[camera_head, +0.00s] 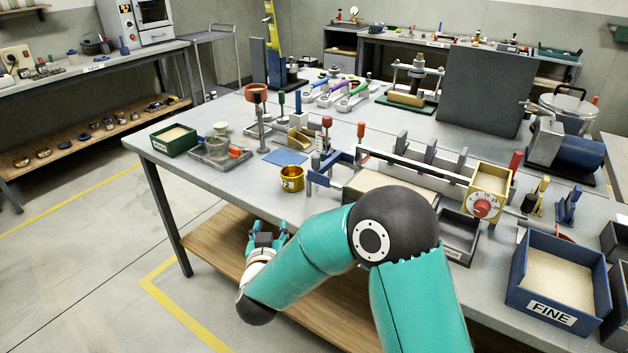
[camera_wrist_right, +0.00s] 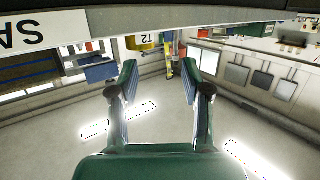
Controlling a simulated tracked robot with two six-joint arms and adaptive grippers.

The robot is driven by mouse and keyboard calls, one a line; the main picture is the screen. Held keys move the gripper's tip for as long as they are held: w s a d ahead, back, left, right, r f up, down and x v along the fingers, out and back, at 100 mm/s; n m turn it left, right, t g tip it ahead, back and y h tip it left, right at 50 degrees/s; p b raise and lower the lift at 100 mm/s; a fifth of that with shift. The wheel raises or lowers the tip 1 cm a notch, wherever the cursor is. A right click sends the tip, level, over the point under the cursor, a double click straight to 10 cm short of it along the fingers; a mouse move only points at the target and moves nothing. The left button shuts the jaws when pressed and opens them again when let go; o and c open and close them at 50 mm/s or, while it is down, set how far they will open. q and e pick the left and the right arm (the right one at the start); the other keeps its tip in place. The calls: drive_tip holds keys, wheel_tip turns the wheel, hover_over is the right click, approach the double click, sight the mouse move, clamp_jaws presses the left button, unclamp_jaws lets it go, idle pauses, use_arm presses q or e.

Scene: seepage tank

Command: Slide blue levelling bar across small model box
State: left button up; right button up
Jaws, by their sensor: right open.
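The small model box (camera_head: 376,188) seems to be the long sand-filled box with a white rail near the table's front edge; my right arm hides part of its front. A blue bracket-like piece (camera_head: 322,174) stands at its left end; I cannot tell whether this is the levelling bar. My right gripper (camera_head: 267,230) is open and empty, in front of the table edge and below its top, left of the box. Its two spread fingers also show in the right wrist view (camera_wrist_right: 157,78), with nothing between them. My left gripper is out of view.
A brass cup (camera_head: 292,179) stands near the front edge, left of the box. A green sand tray (camera_head: 174,139) is at the table's left. A dial block (camera_head: 488,192) and a blue FINE bin (camera_head: 560,287) are at right. A wooden shelf (camera_head: 215,240) lies below.

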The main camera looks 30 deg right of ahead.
sight(314, 162)
drive_tip(key=s+d+r+m+g+h+b, duration=0.2)
drive_tip(key=s+d+r+m+h, duration=0.15)
drive_tip(key=r+h, duration=0.4)
use_arm(q)
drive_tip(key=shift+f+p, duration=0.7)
drive_tip(key=shift+p, duration=0.25)
use_arm(e)
drive_tip(key=shift+m+y, duration=0.35)
drive_tip(key=shift+y, duration=0.3)
drive_tip(key=x, duration=0.5)
drive_tip(key=r+x, duration=0.1)
drive_tip(key=x, duration=1)
drive_tip(key=shift+w+d+r, duration=0.1)
drive_tip(key=shift+d+r, duration=0.15)
drive_tip(key=shift+d, duration=0.2)
drive_tip(key=shift+c, duration=0.2)
clamp_jaws()
